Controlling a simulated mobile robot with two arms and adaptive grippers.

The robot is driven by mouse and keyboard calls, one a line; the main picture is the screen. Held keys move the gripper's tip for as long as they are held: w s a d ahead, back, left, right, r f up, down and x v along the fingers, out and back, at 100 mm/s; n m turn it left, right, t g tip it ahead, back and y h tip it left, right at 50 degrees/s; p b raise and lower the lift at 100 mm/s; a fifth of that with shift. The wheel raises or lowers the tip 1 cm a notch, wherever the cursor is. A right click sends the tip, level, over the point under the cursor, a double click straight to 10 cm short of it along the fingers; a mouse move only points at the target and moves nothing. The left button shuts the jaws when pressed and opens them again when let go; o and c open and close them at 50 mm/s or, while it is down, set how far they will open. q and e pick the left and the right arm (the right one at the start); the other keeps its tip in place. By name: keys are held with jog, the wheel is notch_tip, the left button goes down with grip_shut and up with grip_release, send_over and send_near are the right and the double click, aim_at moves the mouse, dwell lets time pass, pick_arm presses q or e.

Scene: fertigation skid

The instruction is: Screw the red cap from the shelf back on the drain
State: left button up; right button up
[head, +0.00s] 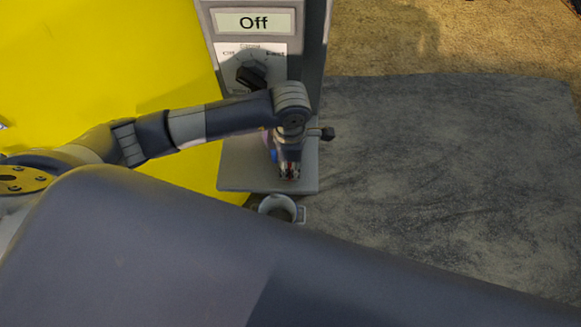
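My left gripper (289,174) points down in front of the cabinet, over the front part of its grey base plate (235,178). A little red shows at its fingertips, too small for me to tell whether it is the red cap. The fingers are too small and too covered by the wrist to show whether they are open or shut. I cannot make out the drain; the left wrist covers that area. My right gripper is not in view.
The grey cabinet (318,45) has an "Off" display (254,22) and a black dial (251,76). A black knob (328,134) sticks out right of my wrist. A grey cup-like vessel (278,207) stands before the base plate. The dark mat (440,170) at right is clear.

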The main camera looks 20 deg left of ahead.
aim_at(290, 166)
pick_arm(q)
grip_shut()
jog(key=shift+r+p, duration=1.65)
jog(key=shift+r, duration=0.9)
jog(key=shift+s+f, duration=0.1)
jog(key=shift+s, duration=0.05)
